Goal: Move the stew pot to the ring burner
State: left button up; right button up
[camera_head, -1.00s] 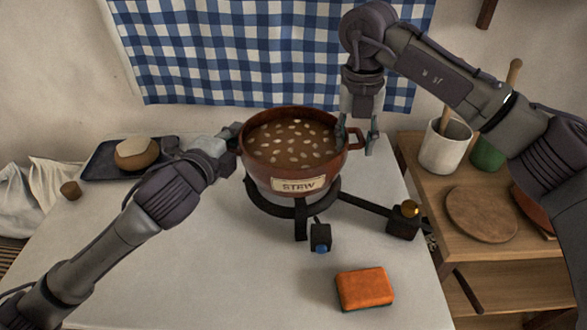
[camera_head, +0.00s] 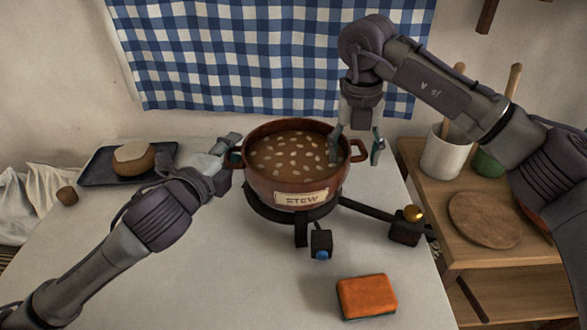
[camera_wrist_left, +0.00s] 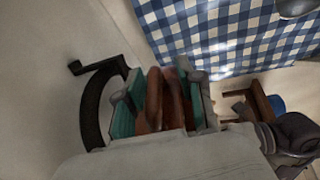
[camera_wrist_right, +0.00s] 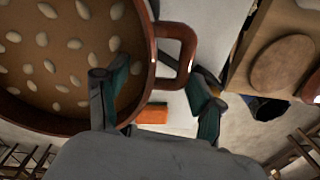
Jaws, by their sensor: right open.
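The brown stew pot (camera_head: 265,182), full of stew and labelled STEW, sits upright on the black ring burner (camera_head: 262,208). My left gripper (camera_head: 231,160) is open around the pot's left handle; the left wrist view shows the brown handle (camera_wrist_left: 155,98) between its teal pads. My right gripper (camera_head: 357,146) is open at the pot's right handle (camera_head: 358,150), one finger over the pot's rim and the other outside the handle. The right wrist view shows its spread fingers (camera_wrist_right: 157,100) with the handle loop (camera_wrist_right: 184,48) beyond them. The burner's far side is hidden by the pot.
An orange sponge (camera_head: 367,296) lies at the front of the white table (camera_head: 200,275). A dark tray (camera_head: 97,172) with a loaf is at the back left. A wooden side table (camera_head: 470,250) at right holds a crock (camera_head: 440,158) and a round board (camera_head: 484,220). The front left table is clear.

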pick_arm(q)
jog(key=v, duration=0.5)
jog(key=shift+s, duration=0.15)
pick_arm(e)
jog(key=shift+s+r, duration=0.1)
jog(key=shift+s, duration=0.05)
pick_arm(q)
jog(key=shift+s, duration=0.15)
pick_arm(e)
jog(key=shift+r, duration=0.15)
notch_tip(320, 180, up, 12)
jog(key=shift+a, duration=0.25)
jog(key=shift+f, duration=0.2)
